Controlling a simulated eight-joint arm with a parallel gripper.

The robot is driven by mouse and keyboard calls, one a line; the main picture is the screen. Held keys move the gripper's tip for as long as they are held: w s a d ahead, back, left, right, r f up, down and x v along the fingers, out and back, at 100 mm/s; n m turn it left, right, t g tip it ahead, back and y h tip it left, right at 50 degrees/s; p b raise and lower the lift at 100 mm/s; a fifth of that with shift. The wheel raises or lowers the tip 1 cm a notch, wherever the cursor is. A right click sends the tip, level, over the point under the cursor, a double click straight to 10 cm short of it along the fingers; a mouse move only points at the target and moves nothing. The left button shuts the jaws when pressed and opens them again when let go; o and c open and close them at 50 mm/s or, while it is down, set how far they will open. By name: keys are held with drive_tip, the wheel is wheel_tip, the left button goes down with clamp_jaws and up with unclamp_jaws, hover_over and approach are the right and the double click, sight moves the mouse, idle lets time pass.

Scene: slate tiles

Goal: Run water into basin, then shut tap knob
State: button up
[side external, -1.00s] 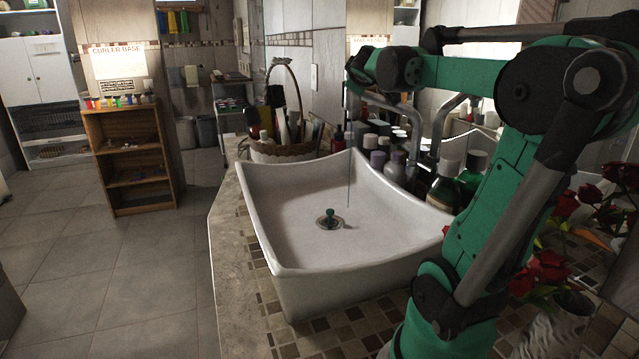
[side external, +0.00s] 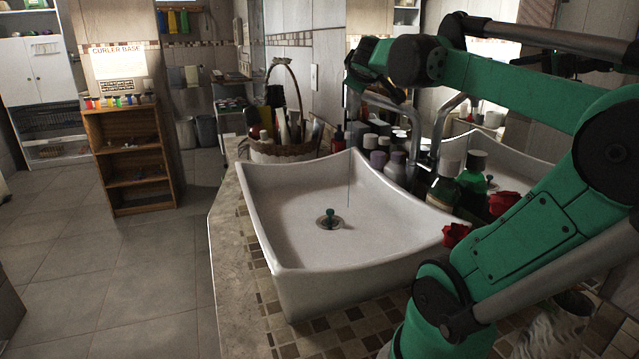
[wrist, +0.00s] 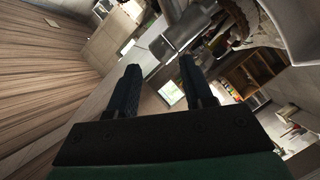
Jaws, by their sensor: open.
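A thin bluish vertical line, apparently a water stream (side external: 349,180), runs down over the basin. The bent metal tap pipe (side external: 414,118) stands behind the basin, partly behind my arm. I cannot make out the tap knob. My gripper (side external: 362,88) is above the basin's back edge, by the tap. In the wrist view my gripper (wrist: 159,72) has its two fingers apart with nothing between them.
Several bottles (side external: 397,168) stand behind the basin, with green bottles (side external: 446,185) at its right. A wicker basket (side external: 283,150) is at the back left. Red flowers (side external: 456,235) are close to my arm. A wooden shelf (side external: 128,160) stands on the floor at left.

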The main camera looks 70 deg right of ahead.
drive_tip(key=shift+a, duration=0.15)
drive_tip(key=shift+x, duration=2.85)
drive_tip(key=shift+s, duration=0.1)
clamp_jaws()
